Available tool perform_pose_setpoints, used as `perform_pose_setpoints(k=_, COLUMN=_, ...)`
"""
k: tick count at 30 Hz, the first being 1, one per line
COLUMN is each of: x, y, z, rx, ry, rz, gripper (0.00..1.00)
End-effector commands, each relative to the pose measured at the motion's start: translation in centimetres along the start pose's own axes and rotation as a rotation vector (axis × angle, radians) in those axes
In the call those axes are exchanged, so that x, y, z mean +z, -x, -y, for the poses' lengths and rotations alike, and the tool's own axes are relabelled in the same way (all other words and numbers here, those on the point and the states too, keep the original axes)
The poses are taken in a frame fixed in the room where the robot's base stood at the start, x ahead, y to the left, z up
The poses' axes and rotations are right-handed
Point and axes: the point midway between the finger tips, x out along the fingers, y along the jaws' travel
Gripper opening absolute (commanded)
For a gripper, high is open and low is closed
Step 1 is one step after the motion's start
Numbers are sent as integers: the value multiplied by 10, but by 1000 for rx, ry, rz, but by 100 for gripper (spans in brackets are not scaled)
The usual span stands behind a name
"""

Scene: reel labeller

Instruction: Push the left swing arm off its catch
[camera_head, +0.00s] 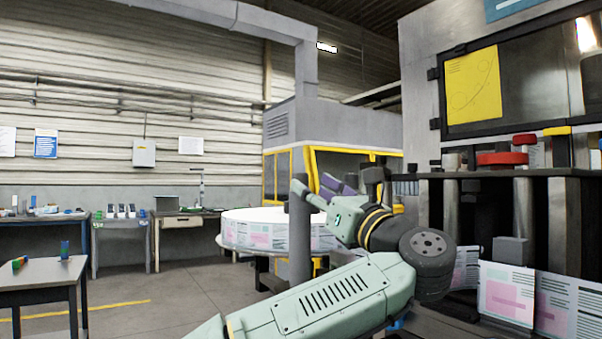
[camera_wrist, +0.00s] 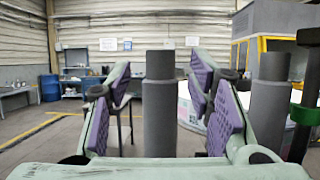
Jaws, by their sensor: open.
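My gripper (camera_head: 325,192) is open in the head view, its purple pads beside the upper part of a grey upright post (camera_head: 300,240). In the wrist view my gripper (camera_wrist: 160,80) has its fingers spread wide, and a grey round post (camera_wrist: 160,120) with a darker top shows in the gap between them. A second similar post (camera_wrist: 270,110) stands to the right, outside the fingers. I cannot tell for sure which post belongs to the left swing arm. The catch cannot be made out. No contact between fingers and post is clear.
A large white reel with printed labels (camera_head: 270,229) lies behind the post. The grey machine (camera_head: 425,100) with a yellow sheet (camera_head: 473,86) and red knobs (camera_head: 503,158) stands at right. A dark upright with a green collar (camera_wrist: 304,115) is at far right.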

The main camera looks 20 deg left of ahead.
Motion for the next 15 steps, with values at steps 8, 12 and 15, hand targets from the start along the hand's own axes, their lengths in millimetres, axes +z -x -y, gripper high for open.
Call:
perform_pose_setpoints(k=8, x=2, y=-47, z=0, rx=0, ry=1, rz=-1, gripper=47)
perform_pose_setpoints(k=12, x=0, y=-56, z=0, rx=-2, ry=3, rz=-1, gripper=47)
perform_pose_setpoints(k=15, x=0, y=-58, z=0, rx=-2, ry=3, rz=-1, gripper=47)
